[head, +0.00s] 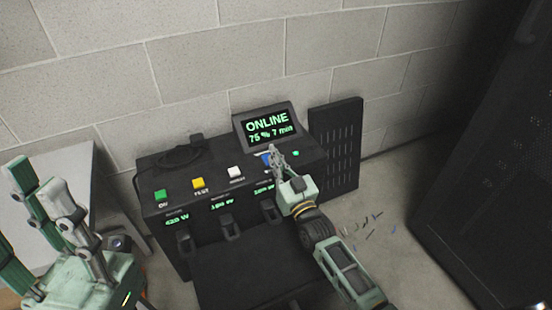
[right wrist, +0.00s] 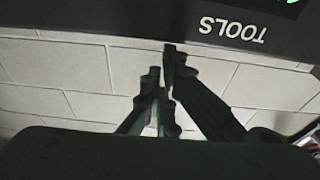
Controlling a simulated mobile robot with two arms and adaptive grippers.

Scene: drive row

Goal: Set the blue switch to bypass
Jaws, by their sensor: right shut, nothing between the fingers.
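The blue switch (head: 266,158) sits on the top of the black power unit (head: 160,208), just below its display. The display (head: 268,128) reads ONLINE, 75 % 7 min. My right gripper (head: 274,154) is shut and empty, with its fingertips right at the switch. They cover part of it, so I cannot tell whether they touch it or which way it is set. In the right wrist view the gripper (right wrist: 163,62) has its fingers together below a dark panel marked TOOLS; the switch does not show there. My left gripper (head: 34,176) is open and empty at the far left.
Green (head: 160,195), yellow (head: 198,183) and white (head: 235,172) buttons line the unit's top. A black cable (head: 180,155) lies behind them. A slotted black panel (head: 338,150) stands at right. A pale table (head: 60,170) is at left. Small bits (head: 365,228) litter the floor.

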